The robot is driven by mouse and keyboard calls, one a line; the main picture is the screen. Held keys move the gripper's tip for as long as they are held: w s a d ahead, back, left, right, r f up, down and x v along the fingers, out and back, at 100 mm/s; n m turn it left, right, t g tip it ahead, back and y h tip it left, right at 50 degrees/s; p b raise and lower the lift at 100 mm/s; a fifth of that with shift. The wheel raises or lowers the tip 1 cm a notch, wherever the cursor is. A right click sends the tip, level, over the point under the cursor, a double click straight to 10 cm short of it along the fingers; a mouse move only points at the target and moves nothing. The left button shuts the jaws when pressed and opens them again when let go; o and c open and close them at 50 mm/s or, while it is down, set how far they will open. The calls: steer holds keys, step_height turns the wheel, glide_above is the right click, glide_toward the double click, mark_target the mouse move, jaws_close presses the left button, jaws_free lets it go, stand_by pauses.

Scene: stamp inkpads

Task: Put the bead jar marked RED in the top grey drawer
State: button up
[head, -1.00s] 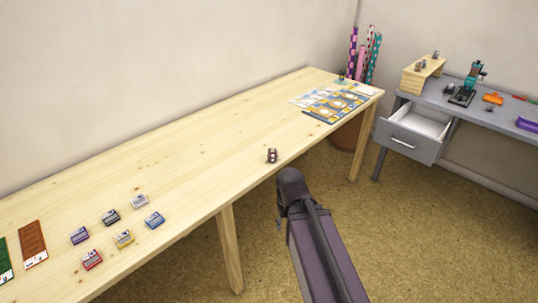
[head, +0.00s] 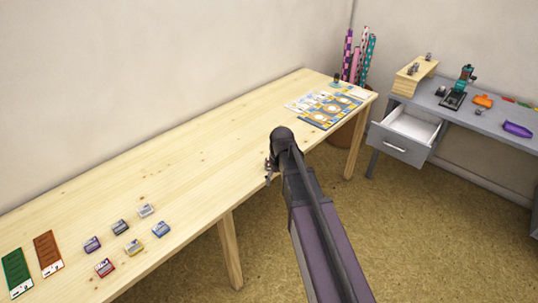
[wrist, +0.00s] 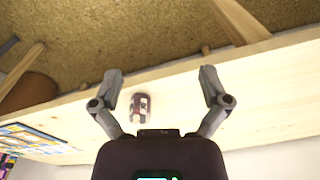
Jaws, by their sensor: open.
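A small dark jar with a pale label (wrist: 140,104) stands on the wooden table near its edge. Its marking is too small to read. In the wrist view it lies between the lines of my fingers, left of centre and apart from them. My gripper (wrist: 160,76) is open and empty, above the table's front edge. In the head view my wrist and gripper largely hide the jar. The grey drawer (head: 398,146) under the grey desk at the right is pulled open, and its visible interior looks empty.
Coloured inkpads (head: 134,247) and a green card (head: 16,272) lie at the table's left end. A patterned sheet (head: 330,111) lies at its far end. Tools and a wooden riser (head: 414,77) stand on the grey desk (head: 445,115). Floor between table and desk is clear.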

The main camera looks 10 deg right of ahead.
steer(key=w+r+n+p, duration=0.3)
steer(key=w+r+p, duration=0.4)
steer(key=w, duration=0.6)
steer(key=shift+d+r+t, duration=0.3)
steer(key=shift+d+r, duration=0.15)
steer(key=shift+r, duration=0.5)
steer(key=shift+f, duration=0.1)
steer(key=f+b, duration=0.8)
steer(key=shift+w+a+f, duration=0.1)
steer(key=shift+w+a, duration=0.2)
steer(key=shift+w, duration=0.05)
steer(key=shift+f, duration=0.1)
steer(key=shift+w+a+f+b, duration=0.1)
steer(key=shift+a+f+b, duration=0.05)
steer(key=shift+f+b, duration=0.75)
steer(key=shift+w+a+f+b, duration=0.1)
steer(key=shift+f+b, duration=0.75)
steer(key=shift+b, duration=0.1)
steer(key=shift+w+a+f+b, duration=0.1)
steer(key=shift+a+f+b, duration=0.05)
steer(key=shift+f+b, duration=0.75)
steer(key=shift+r, duration=0.1)
steer(key=shift+c, duration=0.2)
